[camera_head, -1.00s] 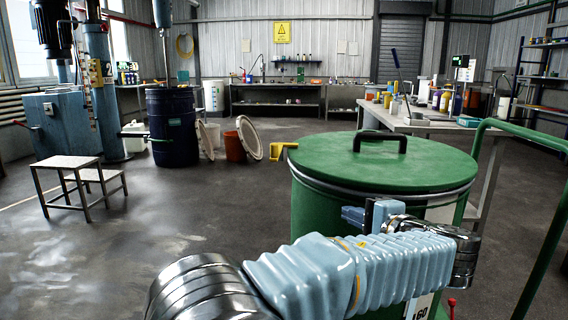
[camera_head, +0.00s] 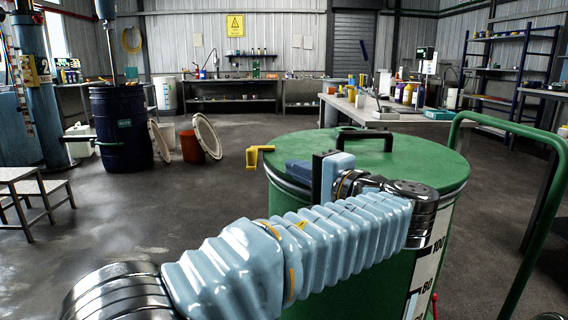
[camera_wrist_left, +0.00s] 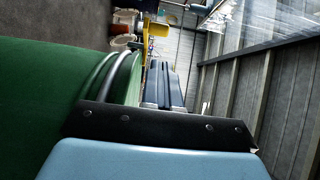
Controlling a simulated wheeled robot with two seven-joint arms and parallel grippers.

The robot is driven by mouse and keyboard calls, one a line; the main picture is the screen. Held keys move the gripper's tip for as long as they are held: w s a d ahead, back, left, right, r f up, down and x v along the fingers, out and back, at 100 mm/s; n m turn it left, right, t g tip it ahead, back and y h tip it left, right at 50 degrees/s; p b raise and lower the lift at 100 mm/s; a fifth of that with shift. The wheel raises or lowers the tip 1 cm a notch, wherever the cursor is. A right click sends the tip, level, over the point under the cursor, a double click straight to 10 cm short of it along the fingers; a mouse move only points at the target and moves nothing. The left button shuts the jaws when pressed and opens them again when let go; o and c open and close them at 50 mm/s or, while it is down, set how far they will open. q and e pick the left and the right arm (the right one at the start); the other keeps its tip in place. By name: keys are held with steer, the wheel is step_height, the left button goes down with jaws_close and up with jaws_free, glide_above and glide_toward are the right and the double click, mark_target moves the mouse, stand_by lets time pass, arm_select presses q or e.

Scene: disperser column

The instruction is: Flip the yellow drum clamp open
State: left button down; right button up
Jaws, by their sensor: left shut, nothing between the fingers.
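The green drum (camera_head: 325,280) stands in front of me with its green lid (camera_head: 425,165) on and a black handle on top. The yellow clamp (camera_head: 258,153) sticks out past the drum's far left rim. In the left wrist view, the yellow clamp (camera_wrist_left: 156,28) shows beyond the fingers. My left gripper (camera_head: 296,172) is shut and empty, at the lid's left edge, short of the clamp and apart from it. Its closed fingers (camera_wrist_left: 165,85) point along the drum's rim in the left wrist view. The clamp's attachment to the drum is hidden behind the rim. My right gripper is out of view.
A green tubular rail (camera_head: 540,205) rises right of the drum. A cluttered table (camera_head: 425,125) stands behind it. A dark blue drum (camera_head: 120,145), an orange bucket (camera_head: 191,147) and leaning lids are farther left.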

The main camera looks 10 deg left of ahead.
arm_select(q)
steer(key=x, duration=0.9)
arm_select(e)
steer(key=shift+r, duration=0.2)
arm_select(q)
steer(key=shift+f, duration=0.1)
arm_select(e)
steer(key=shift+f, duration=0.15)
